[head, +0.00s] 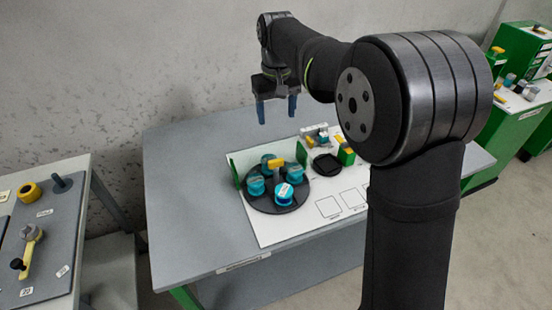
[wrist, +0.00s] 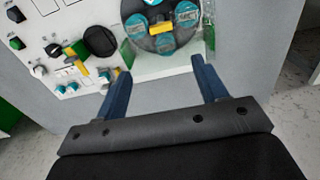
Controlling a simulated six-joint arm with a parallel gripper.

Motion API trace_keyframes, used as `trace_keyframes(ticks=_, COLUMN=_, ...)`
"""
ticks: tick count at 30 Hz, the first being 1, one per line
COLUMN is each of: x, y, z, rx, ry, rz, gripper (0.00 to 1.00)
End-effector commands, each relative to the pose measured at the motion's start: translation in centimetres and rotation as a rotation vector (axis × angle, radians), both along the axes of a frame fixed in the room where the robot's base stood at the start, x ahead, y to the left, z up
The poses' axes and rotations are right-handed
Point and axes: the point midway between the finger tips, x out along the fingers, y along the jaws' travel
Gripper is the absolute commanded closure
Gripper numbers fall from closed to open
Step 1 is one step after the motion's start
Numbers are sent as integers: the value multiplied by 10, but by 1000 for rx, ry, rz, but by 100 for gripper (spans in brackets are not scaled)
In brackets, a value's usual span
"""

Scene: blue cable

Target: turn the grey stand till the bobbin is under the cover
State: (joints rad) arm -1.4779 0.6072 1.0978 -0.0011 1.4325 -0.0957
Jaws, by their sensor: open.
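The grey stand (head: 272,208) is a dark round turntable on a white board, with several blue bobbins (head: 284,193) around its rim. A yellow bar (head: 276,165) stands out near its middle. In the wrist view the stand (wrist: 148,10) is at the top, with the yellow bar (wrist: 160,28) and bobbins (wrist: 165,44). A green upright panel (head: 235,172), perhaps part of the cover, stands at the stand's left edge; the cover itself is hard to make out. My gripper (head: 276,109) is open and empty, above and behind the stand; its fingers (wrist: 161,68) point toward it.
The white board (head: 310,222) lies on a grey table (head: 190,205). A black round pad (head: 325,164) and a green-and-yellow block (head: 346,153) sit right of the stand. Another table with tools (head: 40,235) is at left. The table left of the board is clear.

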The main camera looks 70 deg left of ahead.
Motion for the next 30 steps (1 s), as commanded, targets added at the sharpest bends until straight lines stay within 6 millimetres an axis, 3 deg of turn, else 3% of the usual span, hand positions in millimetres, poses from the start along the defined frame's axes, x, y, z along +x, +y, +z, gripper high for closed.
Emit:
trace_keyframes(ticks=5, x=-2, y=-1, z=-16, rx=-8, ry=2, rz=7, gripper=35)
trace_keyframes(ticks=24, x=-2, y=-1, z=-148, rx=-5, ry=3, rz=5, gripper=35)
trace_keyframes(ticks=30, x=-2, y=0, z=-168, rx=-3, ry=3, rz=5, gripper=35)
